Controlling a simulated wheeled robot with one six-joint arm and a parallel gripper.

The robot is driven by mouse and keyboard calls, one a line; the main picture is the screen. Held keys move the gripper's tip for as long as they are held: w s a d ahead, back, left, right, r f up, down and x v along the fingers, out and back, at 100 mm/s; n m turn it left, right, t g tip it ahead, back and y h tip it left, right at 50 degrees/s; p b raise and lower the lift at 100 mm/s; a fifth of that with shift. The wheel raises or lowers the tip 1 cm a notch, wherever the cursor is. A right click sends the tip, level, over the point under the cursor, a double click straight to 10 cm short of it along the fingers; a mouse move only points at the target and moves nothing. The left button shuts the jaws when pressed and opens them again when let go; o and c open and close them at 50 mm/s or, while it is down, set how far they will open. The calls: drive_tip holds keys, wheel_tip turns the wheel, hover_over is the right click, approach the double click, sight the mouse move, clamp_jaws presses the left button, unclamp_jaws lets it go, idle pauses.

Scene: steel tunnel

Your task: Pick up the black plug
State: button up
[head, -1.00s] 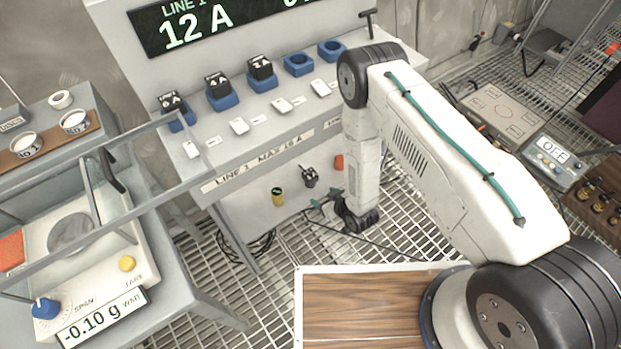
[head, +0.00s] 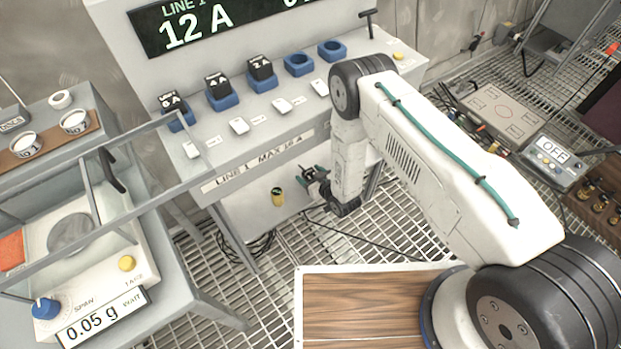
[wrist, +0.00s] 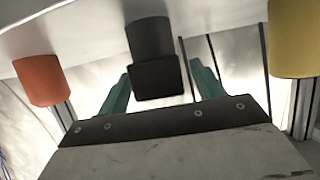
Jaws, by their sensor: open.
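The black plug (wrist: 156,60) hangs from the front of the steel bench in the wrist view, with a round upper part and a squarer lower end. My gripper (wrist: 160,88) is open, with one green finger to each side of the plug. I cannot tell whether the fingers touch it. In the head view my gripper (head: 313,176) is at the bench front and largely covers the black plug.
An orange plug (wrist: 41,80) is to the left and a yellow plug (wrist: 294,38) to the right in the wrist view. The yellow one also shows in the head view (head: 278,197). Blue sockets (head: 299,66) line the bench above. A dark cable runs over the grating.

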drive_tip(key=c, duration=1.1)
drive_tip(key=shift+r, duration=0.1)
